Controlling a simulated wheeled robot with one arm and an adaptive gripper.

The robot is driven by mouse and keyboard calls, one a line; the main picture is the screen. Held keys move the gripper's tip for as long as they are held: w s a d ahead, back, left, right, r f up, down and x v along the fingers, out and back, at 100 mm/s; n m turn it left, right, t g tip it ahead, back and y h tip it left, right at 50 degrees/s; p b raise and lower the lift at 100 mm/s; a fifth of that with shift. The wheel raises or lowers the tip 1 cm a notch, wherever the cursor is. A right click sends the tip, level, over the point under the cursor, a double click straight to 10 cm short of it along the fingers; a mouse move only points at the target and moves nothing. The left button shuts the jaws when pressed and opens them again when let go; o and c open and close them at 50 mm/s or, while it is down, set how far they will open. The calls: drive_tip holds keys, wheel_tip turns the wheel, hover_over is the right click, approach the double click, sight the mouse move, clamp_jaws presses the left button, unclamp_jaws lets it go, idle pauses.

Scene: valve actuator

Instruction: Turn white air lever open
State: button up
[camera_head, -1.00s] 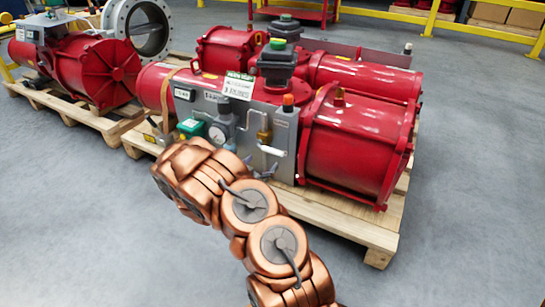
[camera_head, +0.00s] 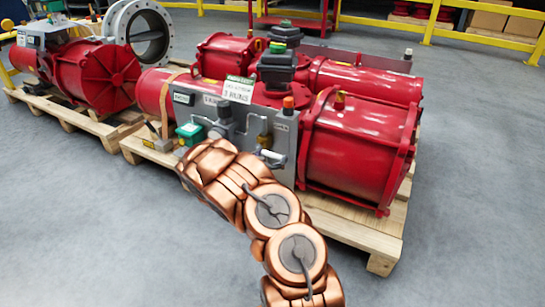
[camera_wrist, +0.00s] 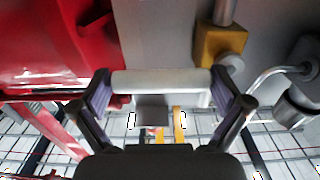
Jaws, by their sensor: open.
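The white air lever (camera_head: 272,158) sits low on the grey control panel (camera_head: 283,140) of the red actuator, beside a brass valve body (camera_head: 264,141). In the wrist view the white lever (camera_wrist: 160,82) lies crosswise between the fingertips of my gripper (camera_wrist: 162,90). The fingers are open, one at each end of the lever; I cannot tell whether they touch it. The brass valve body (camera_wrist: 220,42) shows above and right of the lever. In the head view my copper arm hides most of my gripper.
A pressure regulator (camera_head: 222,122) and a green-topped box (camera_head: 189,131) stand left of the lever. Red cylinders (camera_head: 360,150) flank the panel. The actuator rests on a wooden pallet (camera_head: 350,230). Curved metal tubing (camera_wrist: 275,72) is near the right finger. Open floor lies in front.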

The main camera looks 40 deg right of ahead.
drive_tip(key=c, duration=1.4)
drive_tip(key=shift+r, duration=0.1)
